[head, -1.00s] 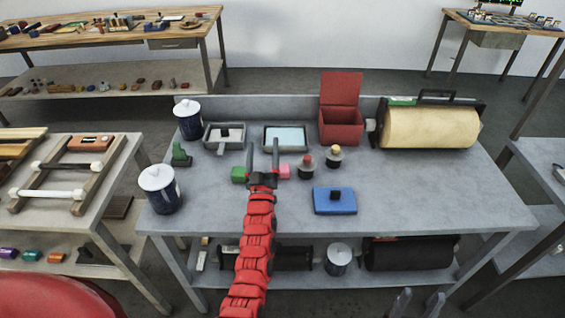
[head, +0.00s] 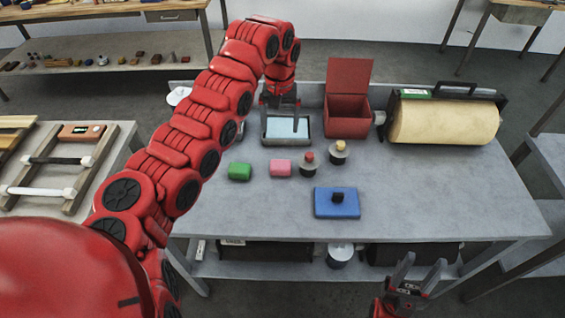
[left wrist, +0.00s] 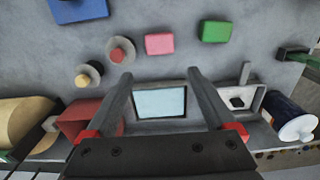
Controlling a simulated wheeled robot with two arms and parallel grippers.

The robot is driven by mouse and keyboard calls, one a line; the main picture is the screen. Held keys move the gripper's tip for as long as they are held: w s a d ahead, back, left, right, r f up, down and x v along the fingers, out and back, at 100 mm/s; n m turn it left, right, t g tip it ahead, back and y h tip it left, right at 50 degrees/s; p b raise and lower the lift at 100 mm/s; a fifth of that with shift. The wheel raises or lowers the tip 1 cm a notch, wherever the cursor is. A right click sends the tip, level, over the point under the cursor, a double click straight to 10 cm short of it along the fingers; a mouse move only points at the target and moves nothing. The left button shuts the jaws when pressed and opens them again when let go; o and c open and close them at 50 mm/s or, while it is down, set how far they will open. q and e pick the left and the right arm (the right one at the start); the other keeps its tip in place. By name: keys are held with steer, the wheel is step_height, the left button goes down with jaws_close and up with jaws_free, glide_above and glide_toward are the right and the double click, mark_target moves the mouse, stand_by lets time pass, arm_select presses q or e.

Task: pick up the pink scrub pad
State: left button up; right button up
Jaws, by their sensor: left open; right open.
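The pink scrub pad (head: 281,168) lies on the grey table, between a green pad (head: 240,171) and a small pot with a red knob (head: 307,164). In the left wrist view the pink pad (left wrist: 159,44) is clear of the fingers. My left gripper (head: 280,128) is open and empty, pointing down over the tray with the pale blue inside (head: 303,138), behind the pink pad. In the left wrist view its fingers (left wrist: 160,80) stand either side of that tray. My right gripper (head: 421,272) is open and empty, low in front of the table's front edge.
A blue block with a black knob (head: 336,203) lies in front of the pots. A red open box (head: 347,105) and a big cream roller (head: 444,120) stand at the back. My left arm hides the table's left part.

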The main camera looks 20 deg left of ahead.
arm_select(q)
steer(key=p, duration=0.1)
glide_above(281, 164)
step_height(281, 164, down, 12)
steer(key=shift+a+r, duration=0.15)
steer(key=shift+r, duration=0.05)
steer(key=shift+f+p, duration=0.7)
steer(key=shift+p, duration=0.1)
step_height(281, 164, down, 4)
steer(key=shift+s+r+p, duration=0.1)
steer(key=shift+r+p, duration=0.1)
steer(key=shift+p, duration=0.4)
steer(key=shift+f, duration=0.3)
steer(key=c, duration=1)
